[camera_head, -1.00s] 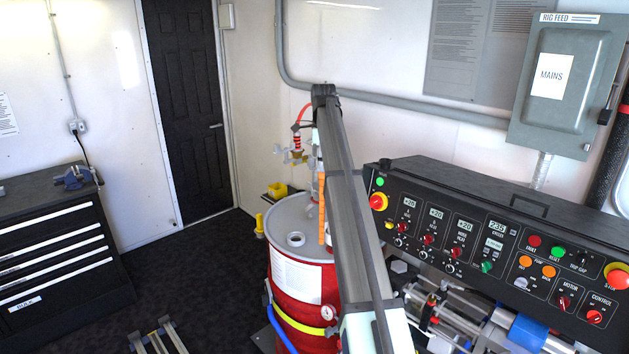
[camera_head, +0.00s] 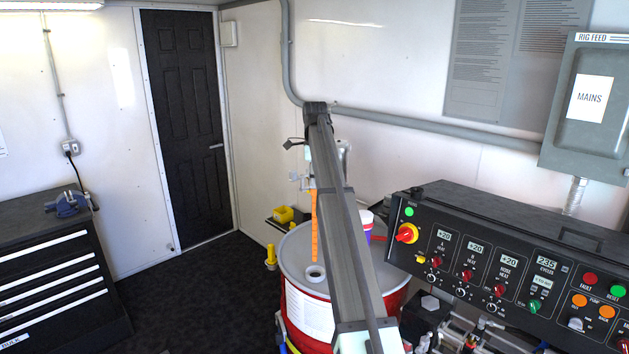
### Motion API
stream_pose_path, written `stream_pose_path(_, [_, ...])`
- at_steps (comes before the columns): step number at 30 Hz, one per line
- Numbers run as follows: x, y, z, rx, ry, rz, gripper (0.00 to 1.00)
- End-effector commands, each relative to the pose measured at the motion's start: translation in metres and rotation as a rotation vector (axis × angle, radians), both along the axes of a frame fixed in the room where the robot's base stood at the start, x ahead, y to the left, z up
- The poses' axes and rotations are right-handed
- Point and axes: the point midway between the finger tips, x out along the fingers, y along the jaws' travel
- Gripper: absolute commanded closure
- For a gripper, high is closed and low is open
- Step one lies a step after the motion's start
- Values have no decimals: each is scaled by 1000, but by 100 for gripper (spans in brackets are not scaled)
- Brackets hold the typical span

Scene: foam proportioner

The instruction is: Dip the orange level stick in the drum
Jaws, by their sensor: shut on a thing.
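The orange level stick (camera_head: 314,226) hangs upright over the drum (camera_head: 305,308), a red drum with a grey top and a white label. The stick's lower end appears just above or behind the pale ringed opening (camera_head: 316,273) in the drum top; I cannot tell if it is apart from the rim. My gripper (camera_head: 312,183) is at the stick's upper end and shut on it. My arm hides most of the gripper and part of the drum's right side.
The black control panel (camera_head: 505,262) stands close on the right of the drum. A white and purple container (camera_head: 366,224) is behind my arm. The drawer cabinet (camera_head: 50,270) is at left, with open floor between.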

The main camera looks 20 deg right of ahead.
Motion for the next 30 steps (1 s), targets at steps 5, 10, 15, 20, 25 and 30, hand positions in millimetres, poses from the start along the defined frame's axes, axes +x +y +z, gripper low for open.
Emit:
stream_pose_path(5, [0,0,-7,0,0,0,100])
stream_pose_path(10, [0,0,-17,0,0,0,100])
stream_pose_path(15, [0,0,-28,0,0,0,100])
stream_pose_path(20, [-1,0,-38,1,1,0,100])
stream_pose_path(25, [0,0,-49,0,0,0,100])
stream_pose_path(30, [0,0,-60,0,0,0,100])
